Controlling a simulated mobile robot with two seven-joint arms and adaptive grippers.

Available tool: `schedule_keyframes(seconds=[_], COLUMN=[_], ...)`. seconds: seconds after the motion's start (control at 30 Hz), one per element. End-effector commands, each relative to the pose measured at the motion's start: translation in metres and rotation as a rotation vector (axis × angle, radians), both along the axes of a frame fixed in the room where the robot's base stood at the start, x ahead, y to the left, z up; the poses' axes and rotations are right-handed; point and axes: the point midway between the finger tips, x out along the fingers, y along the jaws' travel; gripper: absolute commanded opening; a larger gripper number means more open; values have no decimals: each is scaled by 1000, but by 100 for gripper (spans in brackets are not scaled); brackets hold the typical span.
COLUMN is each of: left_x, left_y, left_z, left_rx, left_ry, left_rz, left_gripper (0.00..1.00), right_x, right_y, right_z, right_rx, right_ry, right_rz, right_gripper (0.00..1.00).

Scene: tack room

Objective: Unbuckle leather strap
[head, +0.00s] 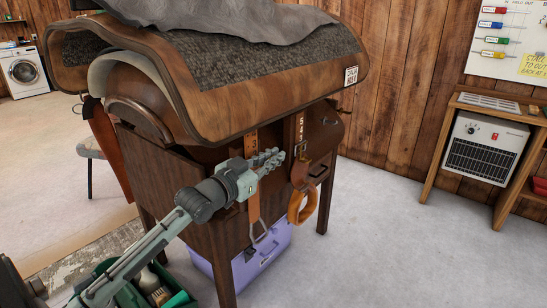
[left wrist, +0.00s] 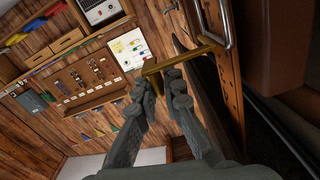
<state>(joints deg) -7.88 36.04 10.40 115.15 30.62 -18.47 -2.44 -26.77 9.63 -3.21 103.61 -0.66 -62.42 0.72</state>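The saddle (head: 250,82) sits on a dark wooden stand. A brown flap and orange ring (head: 302,206) hang below the right strap. My left gripper (head: 280,158) points at the right strap from the left. In the left wrist view its fingertips (left wrist: 159,84) stand a little apart, with a tan strap piece (left wrist: 183,60) by them. A metal buckle (left wrist: 221,22) is just beyond. Contact is unclear. My right gripper is out of view.
A purple cooler (head: 240,264) stands under the stand. A green tote (head: 178,299) with bottles and brushes is at lower left. A heater (head: 486,150) sits in a wooden shelf at right. The floor between stand and shelf is clear.

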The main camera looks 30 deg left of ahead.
Motion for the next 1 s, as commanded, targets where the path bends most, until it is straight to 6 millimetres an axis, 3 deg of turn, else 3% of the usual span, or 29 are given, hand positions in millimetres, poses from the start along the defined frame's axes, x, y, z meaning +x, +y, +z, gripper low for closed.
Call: schedule_keyframes(seconds=[0.03, 0.13, 0.53, 1.0], left_x=[0, 0, -6, -91], left_y=[4, 3, 1, 8], left_z=[1, 1, -1, -2], left_rx=[4, 3, 1, 0], left_ry=[-1, -1, 1, 5], left_rz=[6, 5, 1, 2], left_gripper=[14, 27, 27, 27], right_x=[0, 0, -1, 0], right_y=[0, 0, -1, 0], right_z=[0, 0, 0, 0], right_rx=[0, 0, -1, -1], right_ry=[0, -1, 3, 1], right_rz=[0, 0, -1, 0], right_gripper=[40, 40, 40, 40])
